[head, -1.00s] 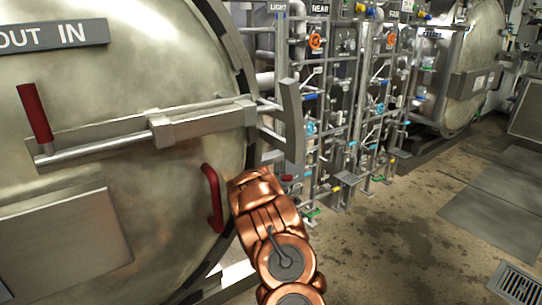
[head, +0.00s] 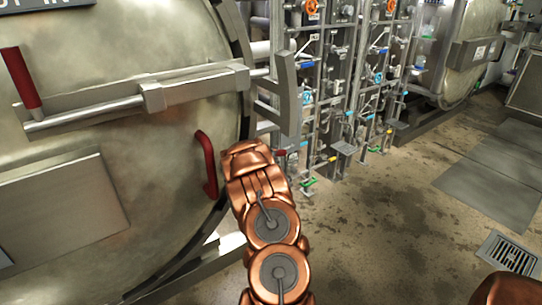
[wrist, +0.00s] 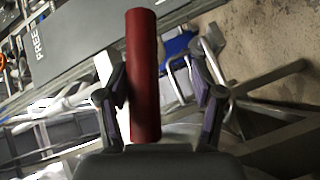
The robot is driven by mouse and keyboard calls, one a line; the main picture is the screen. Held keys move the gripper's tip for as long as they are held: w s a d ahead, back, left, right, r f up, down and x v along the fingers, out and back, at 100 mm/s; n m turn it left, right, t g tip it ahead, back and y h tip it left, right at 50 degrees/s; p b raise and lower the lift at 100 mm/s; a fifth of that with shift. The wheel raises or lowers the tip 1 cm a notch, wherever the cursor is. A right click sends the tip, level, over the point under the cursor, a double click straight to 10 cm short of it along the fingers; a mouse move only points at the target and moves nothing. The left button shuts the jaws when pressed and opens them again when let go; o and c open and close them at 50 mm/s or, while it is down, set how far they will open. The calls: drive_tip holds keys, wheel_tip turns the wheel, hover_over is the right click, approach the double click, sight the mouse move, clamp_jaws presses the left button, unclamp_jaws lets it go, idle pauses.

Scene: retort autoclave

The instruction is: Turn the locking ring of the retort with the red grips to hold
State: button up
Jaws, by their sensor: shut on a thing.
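The large round retort door (head: 165,190) fills the left of the head view. A red bar handle (head: 206,165) stands on the door's face near its right edge. A second red grip (head: 20,78) stands upright on the metal lever at the upper left. My copper arm reaches up beside the door's rim, and its end hides my gripper in the head view. In the wrist view my gripper (wrist: 158,90) is shut on a red cylindrical grip (wrist: 143,75), which stands upright between the dark fingers. The head view does not show clearly where this grip joins the ring.
A grey bracket (head: 286,95) juts out beside the door's rim, just above my arm. A rack of pipes and valves (head: 345,90) stands behind it. The floor (head: 385,235) to the right is open, with a drain grate (head: 510,252). The wrist view shows a plate marked FREE (wrist: 45,38).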

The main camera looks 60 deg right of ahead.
drive_tip(key=shift+s+a+f, duration=0.1)
drive_tip(key=shift+f, duration=0.1)
drive_tip(key=shift+s+a+r, duration=0.15)
drive_tip(key=shift+a, duration=0.35)
drive_tip(key=v, duration=1)
drive_tip(key=shift+a+r, duration=0.15)
drive_tip(key=shift+a, duration=0.25)
